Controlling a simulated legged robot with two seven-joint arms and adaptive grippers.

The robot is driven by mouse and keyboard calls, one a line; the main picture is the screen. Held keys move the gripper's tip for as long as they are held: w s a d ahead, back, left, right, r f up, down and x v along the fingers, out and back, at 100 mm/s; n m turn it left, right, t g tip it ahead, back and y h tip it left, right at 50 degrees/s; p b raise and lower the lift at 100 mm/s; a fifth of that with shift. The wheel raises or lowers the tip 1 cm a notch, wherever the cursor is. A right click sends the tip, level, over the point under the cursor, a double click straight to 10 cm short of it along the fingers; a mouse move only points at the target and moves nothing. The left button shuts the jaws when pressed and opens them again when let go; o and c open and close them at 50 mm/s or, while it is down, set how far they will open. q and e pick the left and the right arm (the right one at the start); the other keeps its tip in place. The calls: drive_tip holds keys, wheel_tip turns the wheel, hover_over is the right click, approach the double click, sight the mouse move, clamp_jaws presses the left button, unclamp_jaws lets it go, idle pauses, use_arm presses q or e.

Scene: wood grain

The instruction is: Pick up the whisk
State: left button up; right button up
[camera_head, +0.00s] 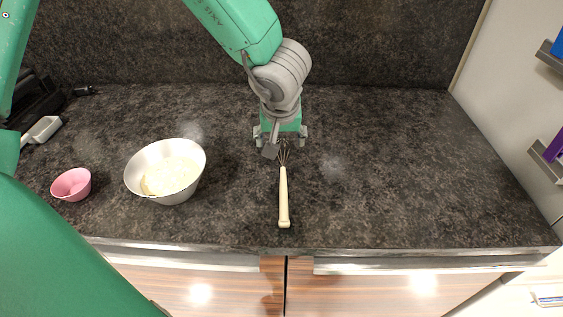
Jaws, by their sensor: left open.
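The whisk (283,197) lies on the dark stone counter, its cream handle pointing to the front edge and its dark wire head at the back. My left gripper (281,145) is over the wire head, pointing down, with its two fingers spread to either side of it. The fingers are open, and I cannot tell whether they touch the whisk or the counter. Part of the wire head is hidden behind the gripper. My right gripper is not in the picture.
A white bowl (135,178) with pale contents stands left of the whisk. A small pink bowl (72,185) is further left. Dark items (38,100) sit at the back left. The counter (420,170) right of the whisk is clear up to the wall.

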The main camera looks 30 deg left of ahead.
sight(284, 155)
use_arm(q)
drive_tip(key=x, duration=0.3)
drive_tip(key=shift+d+b, duration=0.3)
drive_tip(key=shift+d, duration=0.05)
drive_tip(key=shift+w+d+f, duration=0.15)
drive_tip(key=shift+w+f, duration=0.15)
drive_tip(key=shift+f, duration=0.35)
drive_tip(key=x, duration=0.2)
drive_tip(key=b+x, duration=0.1)
drive_tip(key=x, duration=0.2)
drive_tip(key=shift+s+a+b, duration=0.2)
drive_tip(key=shift+a+b, duration=0.1)
drive_tip(key=shift+a, duration=0.1)
drive_tip(key=shift+w+a+f, duration=0.1)
drive_tip(key=shift+a, duration=0.05)
drive_tip(key=shift+c, duration=0.8)
drive_tip(key=shift+d+r, duration=0.25)
drive_tip(key=shift+d, duration=0.15)
drive_tip(key=c, duration=1.1)
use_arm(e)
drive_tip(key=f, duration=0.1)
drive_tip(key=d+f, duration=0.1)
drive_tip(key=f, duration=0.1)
